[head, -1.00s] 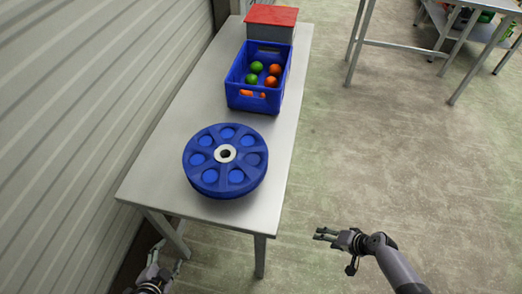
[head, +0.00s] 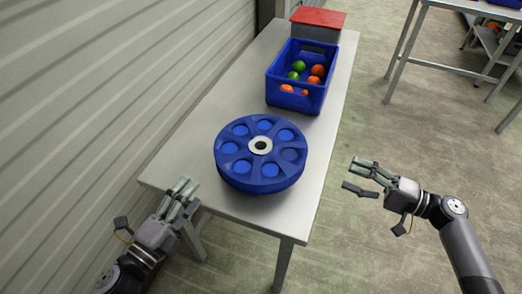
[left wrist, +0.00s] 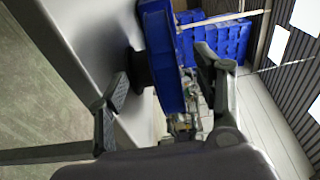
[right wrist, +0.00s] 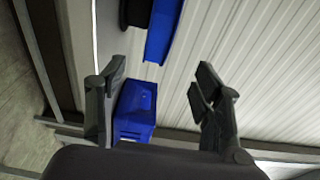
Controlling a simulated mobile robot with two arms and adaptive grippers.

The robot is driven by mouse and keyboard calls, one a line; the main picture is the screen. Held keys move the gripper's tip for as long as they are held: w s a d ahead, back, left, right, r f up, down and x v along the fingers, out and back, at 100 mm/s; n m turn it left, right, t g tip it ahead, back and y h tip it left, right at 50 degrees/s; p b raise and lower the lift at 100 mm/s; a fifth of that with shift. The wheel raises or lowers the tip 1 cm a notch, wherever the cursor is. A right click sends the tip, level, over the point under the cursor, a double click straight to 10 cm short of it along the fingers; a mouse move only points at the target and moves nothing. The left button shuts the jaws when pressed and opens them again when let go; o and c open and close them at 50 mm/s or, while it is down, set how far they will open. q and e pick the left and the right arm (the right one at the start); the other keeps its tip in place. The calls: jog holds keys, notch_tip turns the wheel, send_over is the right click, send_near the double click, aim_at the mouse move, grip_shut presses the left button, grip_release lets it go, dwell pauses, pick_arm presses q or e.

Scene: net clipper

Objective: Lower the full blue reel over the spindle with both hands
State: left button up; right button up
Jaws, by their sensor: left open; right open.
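The blue reel (head: 235,165) lies flat on the table, with round recesses and a pale hub around a dark centre hole. The left wrist view shows its rim (left wrist: 163,55) edge-on, with a dark round support (left wrist: 135,68) between it and the table. The reel also shows at the top of the right wrist view (right wrist: 164,28). I cannot make out a spindle. My left gripper (head: 185,192) is open and empty by the table's near left corner, apart from the reel. My right gripper (head: 360,180) is open and empty beyond the table's right edge, apart from the reel.
The grey table (head: 180,150) runs along a ribbed wall (head: 80,100). A blue crate (head: 292,95) of green and orange balls and a grey box with a red lid (head: 318,17) stand behind the reel. Another table (head: 450,58) stands far right. The floor right of the table is clear.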

aim_at(230, 148)
pick_arm(q)
jog(key=x, duration=1.7)
jog(key=shift+w, duration=0.1)
pick_arm(e)
jog(key=x, duration=1.7)
jog(key=shift+w, duration=0.1)
pick_arm(q)
grip_shut()
pick_arm(e)
grip_shut()
